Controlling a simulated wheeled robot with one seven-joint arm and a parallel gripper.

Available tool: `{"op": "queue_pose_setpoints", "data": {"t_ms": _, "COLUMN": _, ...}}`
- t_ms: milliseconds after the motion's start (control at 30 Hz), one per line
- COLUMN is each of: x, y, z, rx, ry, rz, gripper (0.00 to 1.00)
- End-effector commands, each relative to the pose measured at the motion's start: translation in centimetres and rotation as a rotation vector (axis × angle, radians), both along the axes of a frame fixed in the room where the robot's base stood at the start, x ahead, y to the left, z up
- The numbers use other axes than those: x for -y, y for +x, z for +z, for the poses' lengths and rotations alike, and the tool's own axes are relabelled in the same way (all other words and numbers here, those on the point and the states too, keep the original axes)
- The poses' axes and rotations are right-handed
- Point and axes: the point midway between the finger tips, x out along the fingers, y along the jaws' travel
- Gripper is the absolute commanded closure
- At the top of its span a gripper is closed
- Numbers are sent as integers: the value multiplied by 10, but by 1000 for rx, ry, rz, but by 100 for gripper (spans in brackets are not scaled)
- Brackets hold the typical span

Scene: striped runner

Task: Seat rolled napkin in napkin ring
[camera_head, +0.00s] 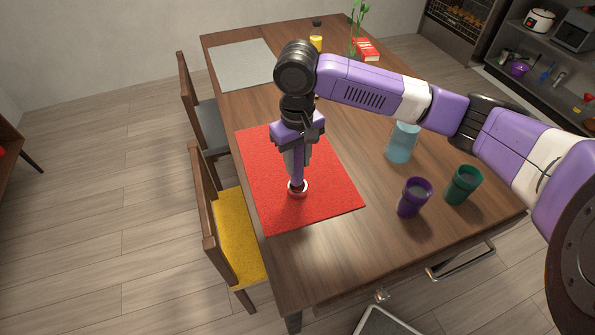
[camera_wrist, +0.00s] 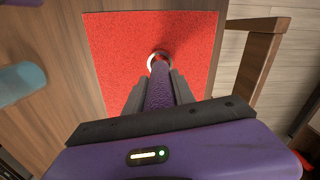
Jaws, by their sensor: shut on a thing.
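The rolled napkin is a slim purple roll (camera_head: 297,172), upright between the fingers of my gripper (camera_head: 296,155). In the wrist view my gripper (camera_wrist: 159,80) is shut on the napkin (camera_wrist: 161,92), which points away from the camera. The napkin ring, a pale silvery ring (camera_head: 304,189), sits on the red placemat (camera_head: 335,195). It also shows in the wrist view (camera_wrist: 152,58) at the far end of the napkin. The napkin's lower end overlaps the ring in both views. I cannot tell how deep it sits inside the ring or whether it touches the mat.
To the right on the wooden table (camera_head: 350,245) stand a purple cup (camera_head: 413,197), a green cup (camera_head: 462,185) and a blue glass (camera_head: 402,145). A grey placemat (camera_head: 240,64), a yellow cup (camera_head: 316,42), a plant and red books are farther back. Chairs line the left side.

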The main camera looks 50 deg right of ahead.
Motion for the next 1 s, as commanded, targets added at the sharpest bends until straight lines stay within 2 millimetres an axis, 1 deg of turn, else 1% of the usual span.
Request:
{"op": "queue_pose_setpoints", "data": {"t_ms": 133, "x": 0, "y": 0, "z": -11, "rx": -1, "ry": 0, "rz": 0, "gripper": 100}}
{"op": "queue_pose_setpoints", "data": {"t_ms": 300, "x": 0, "y": -1, "z": -36, "rx": -2, "ry": 0, "rz": -1, "gripper": 100}}
{"op": "queue_pose_setpoints", "data": {"t_ms": 367, "x": 0, "y": 0, "z": -42, "rx": -1, "ry": 1, "rz": -1, "gripper": 100}}
{"op": "queue_pose_setpoints", "data": {"t_ms": 767, "x": 0, "y": 0, "z": -47, "rx": -1, "ry": 1, "rz": -1, "gripper": 100}}
{"op": "queue_pose_setpoints", "data": {"t_ms": 800, "x": 0, "y": 0, "z": -46, "rx": 0, "ry": 1, "rz": -1, "gripper": 64}}
{"op": "queue_pose_setpoints", "data": {"t_ms": 867, "x": 0, "y": 0, "z": -46, "rx": 0, "ry": 0, "rz": 0, "gripper": 52}}
{"op": "queue_pose_setpoints", "data": {"t_ms": 900, "x": 0, "y": 0, "z": -46, "rx": 0, "ry": 0, "rz": 0, "gripper": 48}}
{"op": "queue_pose_setpoints", "data": {"t_ms": 1000, "x": 0, "y": 0, "z": -46, "rx": 0, "ry": 0, "rz": 0, "gripper": 48}}
